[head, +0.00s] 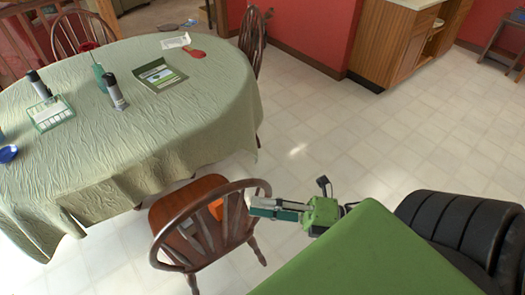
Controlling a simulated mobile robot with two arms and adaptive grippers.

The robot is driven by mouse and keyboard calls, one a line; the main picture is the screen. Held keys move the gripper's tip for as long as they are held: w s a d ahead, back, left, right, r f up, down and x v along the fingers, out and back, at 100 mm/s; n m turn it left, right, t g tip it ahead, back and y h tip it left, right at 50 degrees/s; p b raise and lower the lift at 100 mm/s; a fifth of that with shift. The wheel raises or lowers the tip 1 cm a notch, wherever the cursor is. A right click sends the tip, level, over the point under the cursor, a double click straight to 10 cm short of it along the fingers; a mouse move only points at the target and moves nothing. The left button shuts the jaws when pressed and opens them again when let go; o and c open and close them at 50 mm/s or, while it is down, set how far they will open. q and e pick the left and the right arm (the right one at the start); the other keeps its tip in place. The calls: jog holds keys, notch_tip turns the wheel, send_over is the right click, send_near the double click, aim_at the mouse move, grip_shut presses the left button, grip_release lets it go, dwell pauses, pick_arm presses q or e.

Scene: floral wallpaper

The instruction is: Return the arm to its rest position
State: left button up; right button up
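My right gripper (254,207) reaches in from the lower right, its fingers pointing left, in front of the back of a wooden chair (166,243). The fingers are seen edge-on, so I cannot tell if they are open or shut. A small orange patch shows by the fingertips; I cannot tell whether it is an object or part of the chair. I cannot tell whether the gripper touches the chair back. My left gripper is not in view.
A table with a pale green cloth (150,130) stands at the left, with bottles, a booklet (160,75), a wire rack (51,113) and a red-ended item (196,53). A wooden cabinet (395,40) stands at the back right. The tiled floor (340,130) between them is clear.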

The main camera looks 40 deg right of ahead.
jog(key=w+d+f+m+h, duration=0.1)
jog(key=d+f+m+h, duration=0.45)
jog(key=f, duration=0.55)
jog(key=w+d+f+m+h, duration=0.1)
jog(key=d+f+m+h, duration=0.4)
jog(key=f, duration=0.5)
jog(key=s+f+m+g+h, duration=0.1)
jog(key=s+f+m, duration=0.2)
jog(key=f, duration=0.3)
jog(key=s+d+f+m+g+h, duration=0.1)
jog(key=s+f+m, duration=0.15)
jog(key=f, duration=0.35)
jog(key=s+f+m+g+h, duration=0.1)
jog(key=s+f+m+g, duration=0.15)
jog(key=f, duration=0.35)
jog(key=s+a+f+m+g, duration=0.4)
jog(key=s+f, duration=0.3)
jog(key=s, duration=0.3)
jog(key=s+a+f+m+g, duration=0.3)
jog(key=s+a+f, duration=0.4)
jog(key=s, duration=0.4)
jog(key=shift+a+f+m+g+h, duration=0.2)
jog(key=shift+f+m+g+h, duration=0.15)
jog(key=shift+f+m, duration=0.25)
